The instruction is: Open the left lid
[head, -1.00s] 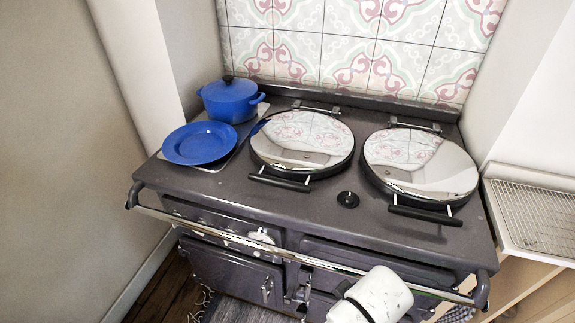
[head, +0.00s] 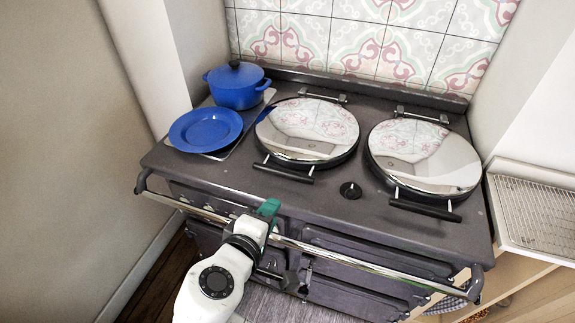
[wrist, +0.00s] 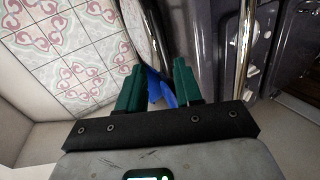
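The left lid (head: 307,128) is a round, mirror-bright cover on the dark range cooker, lying shut. Its black bar handle (head: 283,172) sticks out at the front edge. My gripper (head: 268,207) is at the cooker's front rail, in front of and below that handle and apart from it. In the wrist view, the two green fingers of my gripper (wrist: 158,66) stand apart with nothing held. The handle is not clearly visible in the wrist view.
The right lid (head: 424,157) is also shut. A blue plate (head: 205,129) and blue pot (head: 237,85) stand left of the left lid. A metal rail (head: 345,259) runs along the cooker's front. A wire rack (head: 535,210) lies at the right. A black knob (head: 350,190) sits between the handles.

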